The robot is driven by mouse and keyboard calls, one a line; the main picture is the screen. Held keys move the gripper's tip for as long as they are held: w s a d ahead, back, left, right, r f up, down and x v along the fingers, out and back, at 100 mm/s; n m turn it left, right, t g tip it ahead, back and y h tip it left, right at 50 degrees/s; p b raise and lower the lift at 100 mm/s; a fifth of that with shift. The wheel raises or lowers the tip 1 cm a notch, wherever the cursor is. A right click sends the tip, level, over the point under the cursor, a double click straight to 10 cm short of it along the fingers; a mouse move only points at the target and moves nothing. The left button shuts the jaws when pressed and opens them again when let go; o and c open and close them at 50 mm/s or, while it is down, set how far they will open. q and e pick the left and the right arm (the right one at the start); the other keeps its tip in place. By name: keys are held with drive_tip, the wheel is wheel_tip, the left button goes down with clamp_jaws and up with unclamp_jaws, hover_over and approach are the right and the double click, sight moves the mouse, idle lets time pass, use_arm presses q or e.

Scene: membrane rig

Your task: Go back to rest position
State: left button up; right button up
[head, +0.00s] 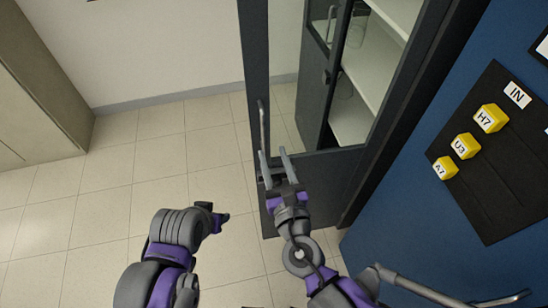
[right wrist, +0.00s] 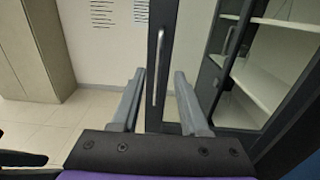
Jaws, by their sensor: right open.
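My right gripper (head: 273,152) is open in front of the dark-framed glass door (head: 254,50) of a cabinet. The door's long metal handle (head: 262,125) stands just beyond the fingers. In the right wrist view the open fingers (right wrist: 159,82) are well apart, and the handle (right wrist: 160,65) shows upright in the gap between them. I see no grip on it; whether a finger touches it is unclear. The door appears to stand away from the cabinet body. My left arm (head: 175,240) is folded low at the left; its small dark end (head: 218,216) does not show the jaw state.
The cabinet has pale shelves (head: 355,120). At right, a blue surface (head: 400,220) carries a black panel (head: 485,205) with yellow blocks H7 (head: 490,118), U3 (head: 465,146) and A7 (head: 445,168). A metal bar (head: 430,289) crosses the lower right. Tiled floor (head: 105,200) is clear at left.

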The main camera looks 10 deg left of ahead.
drive_tip(key=shift+w, duration=0.15)
drive_tip(key=d+f+m+g+h, duration=0.25)
drive_tip(key=d+m+h, duration=0.25)
drive_tip(key=d+m, duration=0.55)
drive_tip(key=d+f+m+g+h, duration=0.2)
drive_tip(key=d+f+m+h, duration=0.15)
drive_tip(key=d+m, duration=0.65)
drive_tip(key=s+f+m+g+y, duration=0.1)
drive_tip(key=s+f+m+g, duration=0.2)
drive_tip(key=m, duration=0.6)
drive_tip(key=s+d+f+m+g+y, duration=0.1)
drive_tip(key=s+f+m+g, duration=0.2)
drive_tip(key=s+m, duration=0.4)
drive_tip(key=m, duration=0.3)
drive_tip(key=shift+f+g, duration=0.25)
drive_tip(key=shift+g, duration=0.1)
